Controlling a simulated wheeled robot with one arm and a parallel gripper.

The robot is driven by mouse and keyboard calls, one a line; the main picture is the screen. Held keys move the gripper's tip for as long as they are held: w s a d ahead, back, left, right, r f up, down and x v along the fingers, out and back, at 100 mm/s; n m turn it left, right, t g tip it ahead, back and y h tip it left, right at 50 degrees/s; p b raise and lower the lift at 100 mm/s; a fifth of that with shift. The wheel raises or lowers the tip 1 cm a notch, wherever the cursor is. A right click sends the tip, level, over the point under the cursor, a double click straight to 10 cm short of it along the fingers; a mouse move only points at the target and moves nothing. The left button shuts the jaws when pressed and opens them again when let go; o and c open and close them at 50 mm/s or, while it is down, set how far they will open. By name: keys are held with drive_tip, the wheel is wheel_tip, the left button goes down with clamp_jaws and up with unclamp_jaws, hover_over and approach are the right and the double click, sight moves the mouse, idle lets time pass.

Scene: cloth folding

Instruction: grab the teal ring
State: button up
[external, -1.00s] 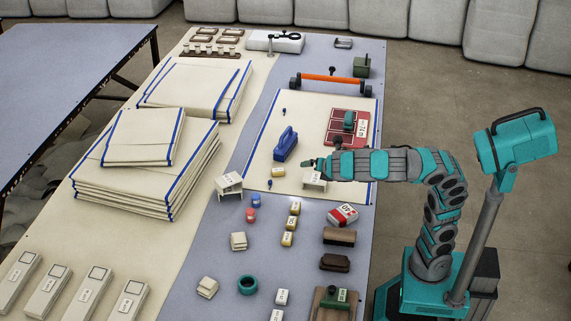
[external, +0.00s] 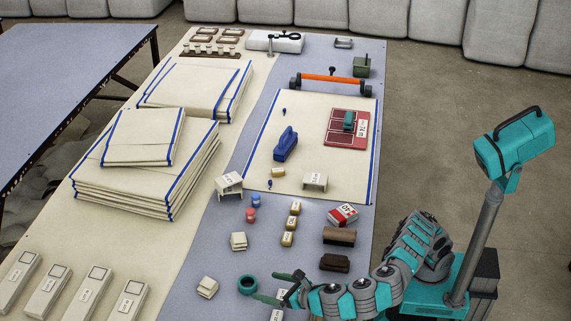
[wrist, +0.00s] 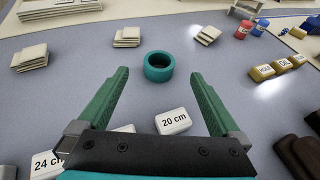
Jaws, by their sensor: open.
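The teal ring (external: 247,285) lies flat on the grey-blue table, near the front of the external view. In the wrist view the ring (wrist: 159,67) sits just beyond the fingertips, roughly centred between them. My gripper (external: 279,285) is low over the table, to the right of the ring, with its fingers pointing at it. In the wrist view my gripper (wrist: 160,72) is open and empty, its two green fingers spread wider than the ring. In the external view the fingers reach close to the ring; I cannot tell whether they touch it.
A white block marked 20 cm (wrist: 173,121) lies below and between my fingers, with one marked 24 cm (wrist: 47,163) nearer left. Small folded cloth stacks (external: 207,287) lie left of the ring. Yellow blocks (external: 288,239) and a dark brush (external: 334,263) stand farther right.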

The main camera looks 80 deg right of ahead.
sight(242, 282)
drive_tip(key=x, duration=0.3)
drive_tip(key=f+b+x, duration=0.1)
drive_tip(key=x, duration=0.3)
drive_tip(key=shift+w+f, duration=0.1)
drive_tip(key=shift+w, duration=0.05)
drive_tip(key=c, duration=1.3)
